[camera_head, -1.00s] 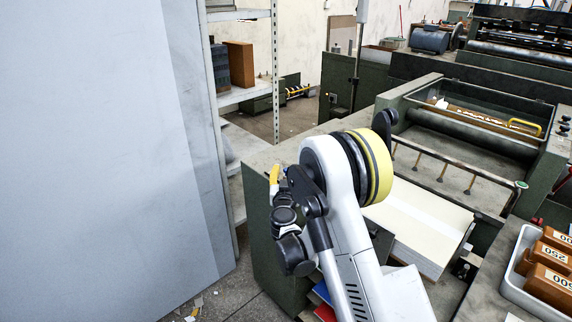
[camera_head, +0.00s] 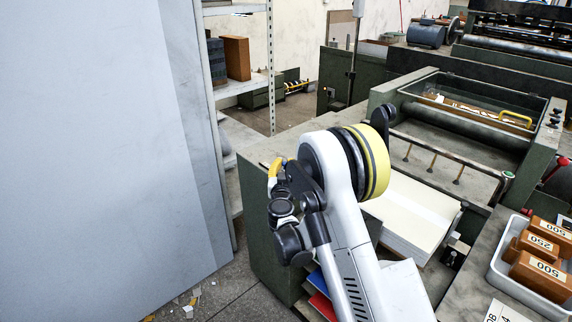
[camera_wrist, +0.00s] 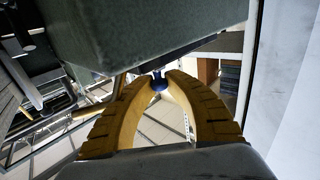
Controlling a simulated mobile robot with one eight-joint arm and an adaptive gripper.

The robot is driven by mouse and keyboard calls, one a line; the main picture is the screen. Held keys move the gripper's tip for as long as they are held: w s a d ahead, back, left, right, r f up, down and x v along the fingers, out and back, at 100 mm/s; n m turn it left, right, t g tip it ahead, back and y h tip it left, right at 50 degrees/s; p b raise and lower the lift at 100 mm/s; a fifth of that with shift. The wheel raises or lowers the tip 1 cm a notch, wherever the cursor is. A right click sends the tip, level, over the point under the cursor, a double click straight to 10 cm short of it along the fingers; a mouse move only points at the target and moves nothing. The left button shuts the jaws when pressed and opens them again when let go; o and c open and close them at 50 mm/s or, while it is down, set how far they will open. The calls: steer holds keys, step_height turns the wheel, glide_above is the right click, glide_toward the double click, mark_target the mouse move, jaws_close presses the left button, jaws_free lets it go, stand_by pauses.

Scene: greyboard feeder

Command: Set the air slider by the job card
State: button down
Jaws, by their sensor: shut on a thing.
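My gripper (camera_wrist: 162,76) shows in the wrist view with its yellow ribbed fingers closed around a small blue knob (camera_wrist: 158,84). The knob sits just below a grey-green machine edge (camera_wrist: 150,30); I take it to be the air slider's knob, but its scale is not visible. In the head view a yellow part of my gripper (camera_head: 275,168) shows at the left of my arm, beside the feeder's green side; its fingertips are hidden there. A white card with partly cut-off print (camera_head: 503,312) lies at the bottom right; I cannot read it.
A paper stack (camera_head: 412,215) lies on the feeder right of my arm. A pale tray (camera_head: 497,270) holds brown blocks labelled 500 and 250. A large grey panel (camera_head: 90,150) and a shelf rack (camera_head: 270,70) stand at the left. Paper scraps lie on the floor.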

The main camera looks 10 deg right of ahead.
steer(key=shift+w+a, duration=0.1)
steer(key=c, duration=1.4)
jaws_free()
steer(key=shift+o, duration=0.2)
steer(key=v, duration=0.7)
steer(key=shift+s+a, duration=0.15)
steer(key=shift+s, duration=0.05)
